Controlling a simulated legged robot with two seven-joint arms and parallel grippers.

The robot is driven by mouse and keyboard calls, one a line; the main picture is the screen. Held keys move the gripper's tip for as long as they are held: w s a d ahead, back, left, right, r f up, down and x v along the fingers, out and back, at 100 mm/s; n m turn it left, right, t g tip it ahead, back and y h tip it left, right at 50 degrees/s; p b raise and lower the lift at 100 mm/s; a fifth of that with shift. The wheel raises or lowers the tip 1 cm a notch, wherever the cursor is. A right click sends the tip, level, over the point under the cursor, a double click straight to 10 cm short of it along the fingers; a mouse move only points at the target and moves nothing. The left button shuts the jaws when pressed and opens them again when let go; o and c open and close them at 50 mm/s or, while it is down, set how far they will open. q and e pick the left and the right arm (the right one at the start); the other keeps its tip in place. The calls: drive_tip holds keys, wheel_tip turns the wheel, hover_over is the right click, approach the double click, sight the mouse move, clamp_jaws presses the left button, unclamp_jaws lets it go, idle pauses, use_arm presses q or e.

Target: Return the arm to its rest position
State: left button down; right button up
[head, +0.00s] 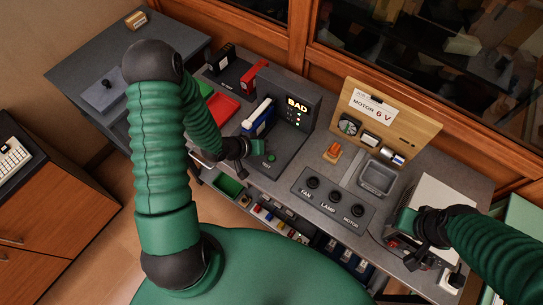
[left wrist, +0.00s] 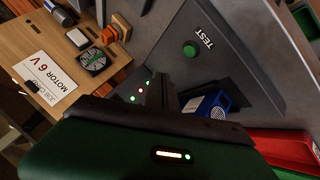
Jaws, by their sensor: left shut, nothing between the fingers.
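My left arm, in green sleeving, rises from my base, bends at a high elbow and reaches down over the bench. My left gripper (head: 256,147) is shut and empty, just in front of the grey tester (head: 291,130) with its lit "BAD" sign. A blue battery-like block (head: 258,118) sits in the tester, beyond the gripper. In the left wrist view, the green TEST button (left wrist: 189,50) and the blue block (left wrist: 213,104) show past the dark gripper housing. My right gripper (head: 408,228) hangs over the bench's right end; its fingers are too unclear to judge.
A red tray (head: 222,107) lies left of the tester. Right of it are a FAN, LAMP, MOTOR panel (head: 333,201), a grey tray (head: 377,178) and an upright wooden board (head: 415,128) labelled MOTOR 6 V. Drawers with small parts (head: 275,219) stand below the bench edge.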

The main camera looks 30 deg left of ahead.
idle(0.4)
use_arm(q)
drive_tip(key=s+d+r+m+g+y+b, duration=0.1)
drive_tip(key=s+d+r+m+g+y, duration=0.1)
drive_tip(key=s+r, duration=0.4)
drive_tip(key=s+d+r+m+g+y+b, duration=0.1)
drive_tip(key=s+d+r+g+y+b, duration=0.1)
drive_tip(key=s+r, duration=0.4)
drive_tip(key=shift+s+d+m+g, duration=0.25)
drive_tip(key=shift+d+m+g, duration=0.15)
drive_tip(key=shift+g, duration=0.4)
drive_tip(key=shift+a+f, duration=0.1)
drive_tip(key=shift+a, duration=0.3)
drive_tip(key=shift+d, duration=0.2)
